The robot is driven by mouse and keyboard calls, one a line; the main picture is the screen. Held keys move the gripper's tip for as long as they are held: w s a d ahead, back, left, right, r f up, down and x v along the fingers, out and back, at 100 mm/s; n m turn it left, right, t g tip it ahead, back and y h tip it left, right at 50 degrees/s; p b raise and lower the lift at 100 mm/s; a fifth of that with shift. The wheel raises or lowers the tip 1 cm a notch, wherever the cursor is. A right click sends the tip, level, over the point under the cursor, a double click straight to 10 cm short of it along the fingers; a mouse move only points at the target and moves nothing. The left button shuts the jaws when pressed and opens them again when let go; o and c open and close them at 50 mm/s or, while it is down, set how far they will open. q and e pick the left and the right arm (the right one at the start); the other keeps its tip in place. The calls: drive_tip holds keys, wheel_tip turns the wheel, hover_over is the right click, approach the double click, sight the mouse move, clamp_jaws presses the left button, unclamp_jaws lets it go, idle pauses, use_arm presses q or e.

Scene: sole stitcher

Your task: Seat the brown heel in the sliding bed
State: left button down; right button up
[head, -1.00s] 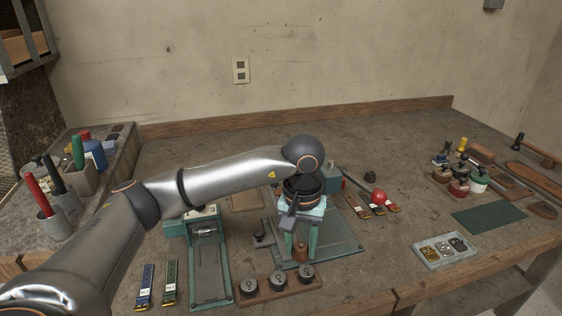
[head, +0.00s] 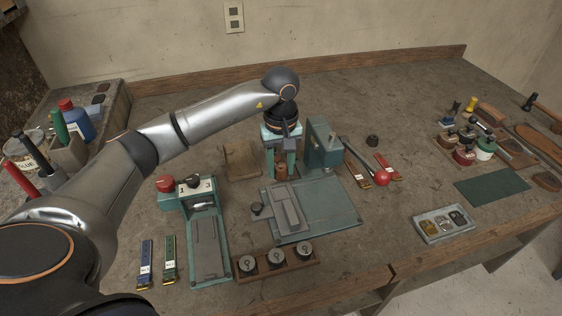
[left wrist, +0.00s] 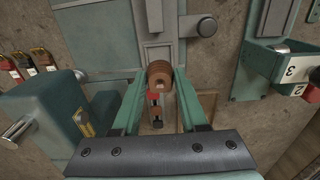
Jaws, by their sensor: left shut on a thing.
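The brown heel (head: 280,171) is between the fingers of my left gripper (head: 281,160), which is shut on it. In the left wrist view the heel (left wrist: 158,74) shows as a ribbed brown block between the two green fingers (left wrist: 162,100). The sliding bed (head: 287,207) is a grey plate on a teal base (head: 335,205), with a dark knob at its left. In the head view the heel is behind the bed's far end. In the left wrist view the bed (left wrist: 155,16) lies just beyond the heel. The height of the heel is unclear. My right gripper is not in view.
A teal block (head: 323,146) with a red-balled lever (head: 382,178) stands right of the gripper. A wooden rack (head: 275,261) of round weights is in front. The base's right side is clear.

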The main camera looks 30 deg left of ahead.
sight(281, 193)
use_arm(q)
drive_tip(key=shift+f, duration=0.25)
drive_tip(key=shift+f+b, duration=1.95)
drive_tip(key=shift+f, duration=0.45)
drive_tip(key=shift+f+b, duration=0.45)
drive_tip(key=shift+b, duration=0.1)
drive_tip(key=c, duration=0.7)
unclamp_jaws()
drive_tip(key=shift+r+p, duration=3.65)
drive_tip(key=shift+r, duration=1.9)
